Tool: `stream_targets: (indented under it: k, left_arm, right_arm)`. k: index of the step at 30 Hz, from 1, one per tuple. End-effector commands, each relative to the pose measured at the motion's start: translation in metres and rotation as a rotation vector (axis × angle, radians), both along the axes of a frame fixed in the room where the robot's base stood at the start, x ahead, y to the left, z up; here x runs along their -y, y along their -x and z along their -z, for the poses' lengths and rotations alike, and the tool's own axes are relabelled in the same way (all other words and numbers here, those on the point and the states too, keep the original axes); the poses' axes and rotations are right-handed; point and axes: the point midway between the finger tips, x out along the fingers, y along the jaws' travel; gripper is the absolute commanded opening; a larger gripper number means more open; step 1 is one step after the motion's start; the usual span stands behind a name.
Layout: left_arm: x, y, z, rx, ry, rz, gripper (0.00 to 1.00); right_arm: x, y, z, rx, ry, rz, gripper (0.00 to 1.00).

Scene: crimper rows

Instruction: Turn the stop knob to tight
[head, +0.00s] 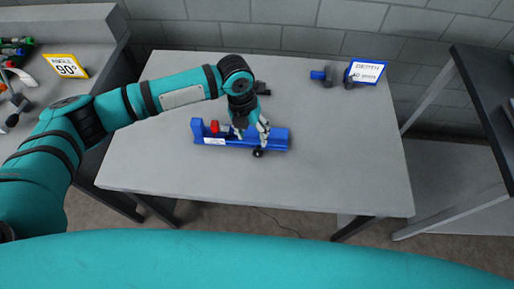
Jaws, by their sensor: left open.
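A blue bench fixture (278,141) lies lengthwise on the grey table, with a raised blue end plate at its left. A red part (214,127) sits near that left end, and a white label (214,141) is on the front face. A small black round knob (258,152) sticks out at the front, right of the middle. The view does not show which part is the stop knob or how tight it is. My left gripper (252,134) is open, pointing down over the middle of the fixture, just behind the black knob. It hides part of the fixture; contact cannot be told.
The grey table (340,160) is clear at the front and right. A blue and dark tool (325,76) lies at the back beside a "DEPTH" sign (366,71). A side bench at left holds an "ANGLE 90°" sign (66,66) and several tools. A dark shelf (485,80) stands right.

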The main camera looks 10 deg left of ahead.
Motion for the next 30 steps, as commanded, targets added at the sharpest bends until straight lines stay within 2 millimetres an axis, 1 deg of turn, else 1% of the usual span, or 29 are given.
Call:
stream_targets:
  k: [1,6,9,12,18,26,30]
  left_arm:
    - [0.002,0.002,0.011,-0.004,-0.001,0.000,0.53]
    - [0.008,0.002,0.047,-0.004,-0.001,0.000,0.53]
    - [0.010,0.003,0.064,-0.001,0.000,0.000,0.53]
    - [0.012,0.002,0.076,-0.001,0.001,-0.001,0.53]
    - [0.014,0.002,0.089,0.001,0.001,0.000,0.53]
    - [0.014,0.002,0.089,0.001,0.001,0.000,0.53]
    - [0.014,0.002,0.089,0.001,0.001,0.000,0.35]
  right_arm:
    - [0.000,0.000,-0.003,0.000,0.000,0.000,0.94]
    - [0.000,0.000,-0.007,0.000,0.000,0.001,0.94]
    - [-0.001,0.000,-0.009,0.000,-0.001,0.001,0.94]
    - [-0.001,0.000,-0.009,0.000,-0.002,0.001,0.94]
    - [-0.003,0.000,-0.010,0.000,-0.003,0.002,0.94]
    - [-0.003,0.000,-0.010,0.000,-0.003,0.002,0.94]
    - [-0.003,0.000,-0.010,0.000,-0.003,0.002,0.94]
